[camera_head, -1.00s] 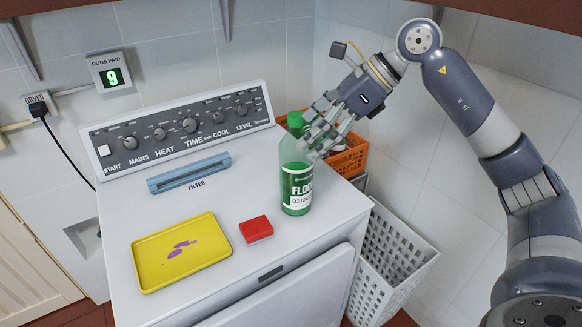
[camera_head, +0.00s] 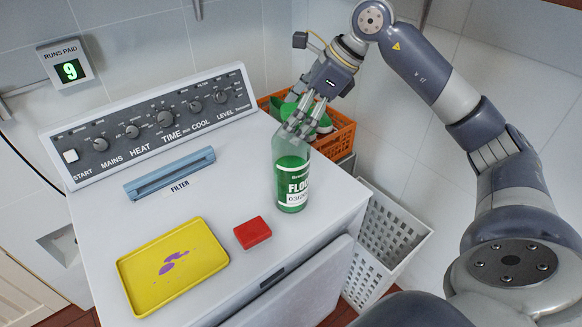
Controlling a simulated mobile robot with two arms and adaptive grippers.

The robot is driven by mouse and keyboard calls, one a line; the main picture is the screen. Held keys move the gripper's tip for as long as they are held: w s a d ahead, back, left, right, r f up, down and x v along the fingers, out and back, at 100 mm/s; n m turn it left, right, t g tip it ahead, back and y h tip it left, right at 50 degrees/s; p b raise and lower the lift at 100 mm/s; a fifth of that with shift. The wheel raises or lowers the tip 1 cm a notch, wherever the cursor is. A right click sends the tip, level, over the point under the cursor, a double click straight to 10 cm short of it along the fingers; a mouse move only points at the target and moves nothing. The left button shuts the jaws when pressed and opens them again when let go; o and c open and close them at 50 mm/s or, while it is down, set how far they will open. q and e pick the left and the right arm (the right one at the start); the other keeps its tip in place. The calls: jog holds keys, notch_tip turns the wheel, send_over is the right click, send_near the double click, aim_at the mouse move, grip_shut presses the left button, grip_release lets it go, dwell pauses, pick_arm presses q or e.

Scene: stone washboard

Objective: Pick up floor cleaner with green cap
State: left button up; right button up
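The floor cleaner (camera_head: 291,180) is a clear bottle of green liquid with a white-lettered label. It stands upright on the right part of the white machine's top. My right gripper (camera_head: 302,126) comes down from above, its fingers at the bottle's neck and cap. The fingers hide most of the cap, with some green showing between and behind them. I cannot tell whether they press on the bottle or only surround it. My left gripper is not in view.
A red block (camera_head: 252,232) and a yellow tray (camera_head: 137,278) with purple stains lie left of the bottle. Behind are an orange crate (camera_head: 337,143) with green items and the control panel (camera_head: 150,128). A white basket (camera_head: 388,240) stands to the right.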

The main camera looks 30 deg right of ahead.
aim_at(291, 163)
jog(key=p+x, duration=0.2)
jog(key=x, duration=0.3)
jog(key=shift+f, duration=0.15)
jog(key=c, duration=2.1)
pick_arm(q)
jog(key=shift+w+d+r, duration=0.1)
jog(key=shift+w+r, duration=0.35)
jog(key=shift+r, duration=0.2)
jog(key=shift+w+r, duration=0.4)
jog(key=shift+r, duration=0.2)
pick_arm(e)
jog(key=shift+c, duration=0.3)
